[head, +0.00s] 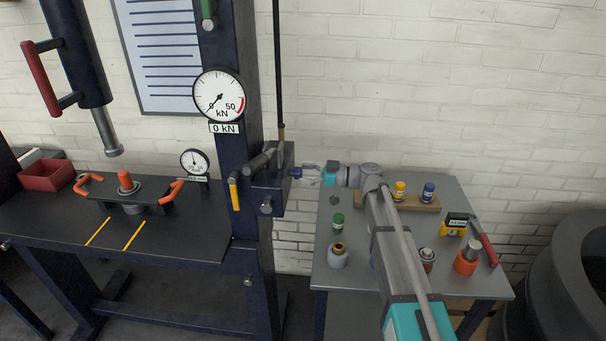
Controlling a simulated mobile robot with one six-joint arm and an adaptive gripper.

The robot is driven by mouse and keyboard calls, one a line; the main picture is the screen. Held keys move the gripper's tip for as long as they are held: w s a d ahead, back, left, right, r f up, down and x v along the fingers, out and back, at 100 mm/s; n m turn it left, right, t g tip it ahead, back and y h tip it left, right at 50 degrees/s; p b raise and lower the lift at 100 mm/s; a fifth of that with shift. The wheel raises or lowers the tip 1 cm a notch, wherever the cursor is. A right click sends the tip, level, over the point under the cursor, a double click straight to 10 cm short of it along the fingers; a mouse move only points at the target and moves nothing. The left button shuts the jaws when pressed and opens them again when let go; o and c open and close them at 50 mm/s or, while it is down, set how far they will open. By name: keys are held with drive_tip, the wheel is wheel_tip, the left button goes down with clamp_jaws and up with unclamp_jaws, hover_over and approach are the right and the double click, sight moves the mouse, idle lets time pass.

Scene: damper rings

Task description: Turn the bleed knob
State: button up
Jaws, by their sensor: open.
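The press's dark pump block (272,190) sits on the right side of the press column. A small blue knob (295,173) sticks out from its right face; it looks like the bleed knob. My gripper (304,174) is at the right of the block, level with the blue knob and pointing left at it. Its fingers are open, with the tips at or very near the knob. At this size I cannot tell whether they are around it or touch it.
The press column carries a round force gauge (219,95) above a "0 kN" label. A yellow handle (235,192) and an upright pump lever (280,70) are near the block. A grey side table (320,262) under my arm holds bottles, a meter and tools.

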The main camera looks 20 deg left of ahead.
drive_tip(key=shift+w+d, duration=0.15)
drive_tip(key=shift+d, duration=0.5)
drive_tip(key=shift+v, duration=3)
